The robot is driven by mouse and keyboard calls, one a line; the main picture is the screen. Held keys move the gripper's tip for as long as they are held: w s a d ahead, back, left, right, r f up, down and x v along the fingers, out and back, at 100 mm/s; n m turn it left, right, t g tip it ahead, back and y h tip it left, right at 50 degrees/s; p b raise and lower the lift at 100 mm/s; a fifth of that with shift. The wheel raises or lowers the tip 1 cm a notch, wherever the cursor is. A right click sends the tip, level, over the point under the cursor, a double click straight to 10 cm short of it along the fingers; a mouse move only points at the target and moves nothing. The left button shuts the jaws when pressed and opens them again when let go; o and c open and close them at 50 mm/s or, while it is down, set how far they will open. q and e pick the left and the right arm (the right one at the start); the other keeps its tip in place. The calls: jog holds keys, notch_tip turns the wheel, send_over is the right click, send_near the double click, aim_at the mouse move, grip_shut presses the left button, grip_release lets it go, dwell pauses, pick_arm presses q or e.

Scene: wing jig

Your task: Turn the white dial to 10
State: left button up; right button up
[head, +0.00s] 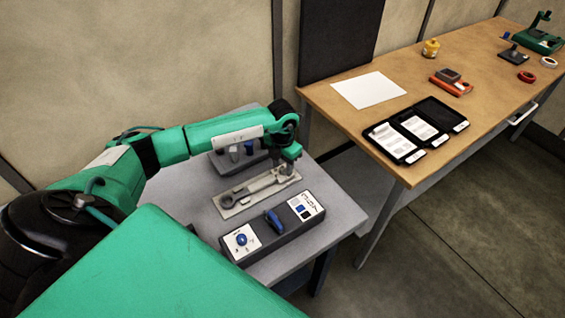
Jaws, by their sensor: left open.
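My left gripper (289,164) points down over the right end of a grey metal fixture (258,193) on the small grey table. It is open; its fingertips are small and partly hidden. A dark control box (275,230) lies in front of the fixture. Its left white panel carries a round blue knob (241,239), its middle a blue lever (273,220), its right a white panel with dark squares (305,206). Behind the fixture, a grey box (222,164) bears a pale grey knob (234,153) and a blue one. I cannot clearly identify a white dial or read any numbers. My right gripper is out of view.
A wooden bench (400,75) at the right holds a white sheet (368,90), an open black case (403,157) and several small items. Bare floor lies in front of the bench.

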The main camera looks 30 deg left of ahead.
pick_arm(q)
jog(key=shift+f, duration=0.35)
grip_shut()
